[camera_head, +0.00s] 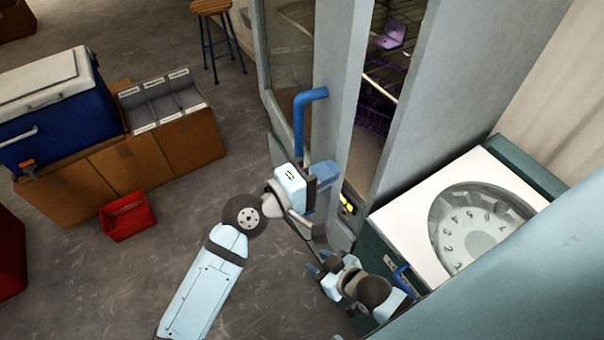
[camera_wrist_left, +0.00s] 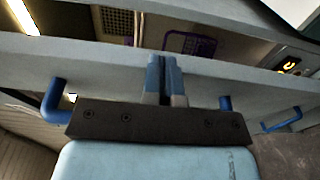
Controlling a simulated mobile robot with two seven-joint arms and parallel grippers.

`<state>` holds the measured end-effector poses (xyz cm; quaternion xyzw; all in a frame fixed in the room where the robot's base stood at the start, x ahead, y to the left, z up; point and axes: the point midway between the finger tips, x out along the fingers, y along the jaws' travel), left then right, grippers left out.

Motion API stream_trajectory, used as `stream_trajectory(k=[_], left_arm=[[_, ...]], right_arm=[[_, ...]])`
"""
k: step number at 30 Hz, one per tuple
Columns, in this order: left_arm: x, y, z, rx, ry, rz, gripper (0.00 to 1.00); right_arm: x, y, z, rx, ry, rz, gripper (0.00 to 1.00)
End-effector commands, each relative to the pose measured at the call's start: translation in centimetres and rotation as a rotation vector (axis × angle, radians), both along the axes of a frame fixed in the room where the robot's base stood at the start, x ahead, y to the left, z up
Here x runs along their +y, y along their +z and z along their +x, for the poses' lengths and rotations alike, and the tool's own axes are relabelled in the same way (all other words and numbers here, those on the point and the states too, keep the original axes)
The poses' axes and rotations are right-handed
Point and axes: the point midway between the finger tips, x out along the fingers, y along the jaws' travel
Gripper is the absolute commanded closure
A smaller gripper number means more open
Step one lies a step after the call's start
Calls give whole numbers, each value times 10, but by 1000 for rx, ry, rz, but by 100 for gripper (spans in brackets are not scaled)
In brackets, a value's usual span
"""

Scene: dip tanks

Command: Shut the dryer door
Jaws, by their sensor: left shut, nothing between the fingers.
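The dryer is a tall grey cabinet (camera_head: 440,90). Its grey door (camera_head: 340,75) stands ajar, with a gap showing the inside. A blue bar handle (camera_head: 298,125) is on the door, and a blue handle (camera_wrist_left: 53,103) shows at the left in the left wrist view. My left gripper (camera_head: 325,172) is shut and empty, close to the door beside the handle's lower end. Its closed fingers (camera_wrist_left: 166,75) reach across the door panel (camera_wrist_left: 110,72) in the wrist view; contact is unclear. My right gripper (camera_head: 320,270) is lower, near the dark cabinet front; its opening is unclear.
A purple rack (camera_head: 375,118) and wire shelves show inside the dryer. A white-topped unit with a round dial (camera_head: 480,225) stands at the right. Brown cabinets (camera_head: 130,165), a blue cooler (camera_head: 60,115), a red bin (camera_head: 127,216) and a stool (camera_head: 212,8) stand left. Floor between is clear.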

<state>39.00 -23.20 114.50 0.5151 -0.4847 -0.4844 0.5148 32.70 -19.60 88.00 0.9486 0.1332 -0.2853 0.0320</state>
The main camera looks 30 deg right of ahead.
Motion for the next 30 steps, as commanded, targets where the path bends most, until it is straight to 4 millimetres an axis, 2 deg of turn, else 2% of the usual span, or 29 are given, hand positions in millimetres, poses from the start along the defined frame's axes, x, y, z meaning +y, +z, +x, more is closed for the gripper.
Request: stream_trajectory(k=[3,10,30], left_arm=[[-18,1,-2,1,0,0,100],[-36,0,-5,1,0,0,100],[-38,0,-4,0,2,0,100]], right_arm=[[-1,2,0,0,-2,0,60],[-1,3,0,0,-3,-1,60],[-1,4,0,-2,-3,0,60]])
